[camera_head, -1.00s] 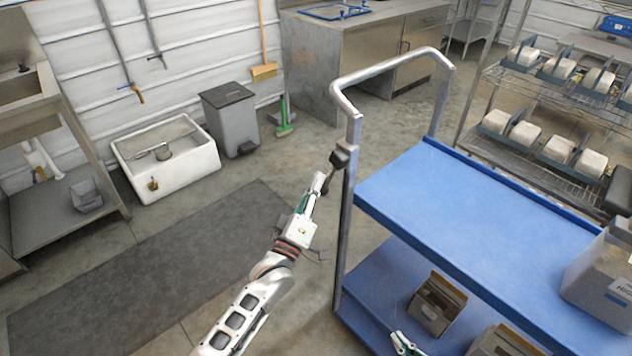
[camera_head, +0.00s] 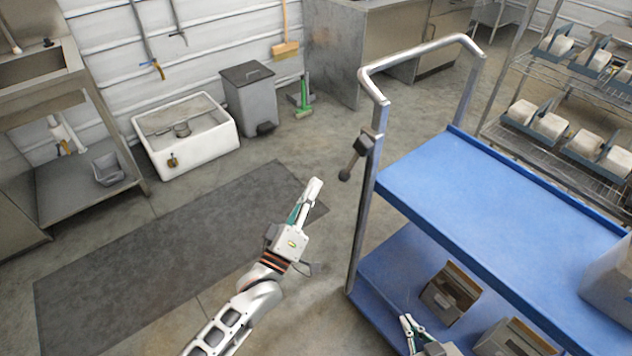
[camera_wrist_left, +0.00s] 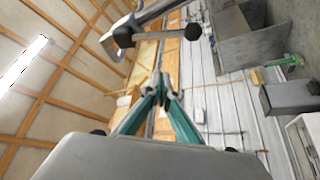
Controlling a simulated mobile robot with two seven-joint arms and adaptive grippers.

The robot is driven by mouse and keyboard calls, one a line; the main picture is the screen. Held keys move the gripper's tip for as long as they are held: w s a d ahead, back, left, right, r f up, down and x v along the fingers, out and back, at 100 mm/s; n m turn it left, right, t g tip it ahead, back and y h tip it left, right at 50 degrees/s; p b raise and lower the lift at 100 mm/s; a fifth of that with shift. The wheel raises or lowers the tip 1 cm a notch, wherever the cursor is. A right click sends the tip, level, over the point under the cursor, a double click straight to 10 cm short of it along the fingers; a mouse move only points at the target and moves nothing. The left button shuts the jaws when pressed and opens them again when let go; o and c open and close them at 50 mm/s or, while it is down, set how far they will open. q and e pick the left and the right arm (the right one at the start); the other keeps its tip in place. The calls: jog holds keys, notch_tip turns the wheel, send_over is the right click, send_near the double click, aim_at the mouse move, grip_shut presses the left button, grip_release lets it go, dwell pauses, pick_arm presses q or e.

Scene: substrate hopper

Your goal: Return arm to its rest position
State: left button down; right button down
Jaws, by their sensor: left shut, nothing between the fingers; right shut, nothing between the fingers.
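My left arm comes in from the bottom of the head view. Its gripper (camera_head: 307,199) is shut and empty over the floor, left of the cart's upright and apart from it. In the left wrist view the same gripper's fingertips (camera_wrist_left: 160,85) meet with nothing between them. My right gripper (camera_head: 406,323) shows at the bottom of the head view, near the cart's lower shelf, shut and empty. Most of the right arm is out of view.
A blue cart (camera_head: 480,200) stands at right; a dark knob-ended lever (camera_head: 356,155) sticks out from its upright near my left gripper. A white floor sink (camera_head: 190,145), grey bin (camera_head: 248,98) and dark mat (camera_head: 170,250) lie left. The floor around the mat is free.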

dwell(0.4)
pick_arm(q)
jog(key=s+a+f+m+g+y, duration=0.3)
jog(key=s+a+f, duration=0.5)
jog(key=s+f, duration=0.3)
jog(key=s+a+f+m+g+y, duration=0.3)
jog(key=s+a+f+m+g, duration=0.3)
jog(key=s+f, duration=0.4)
jog(key=shift+s+a+f+m, duration=0.35)
jog(key=shift+s+a+m, duration=0.25)
jog(key=shift+a, duration=0.4)
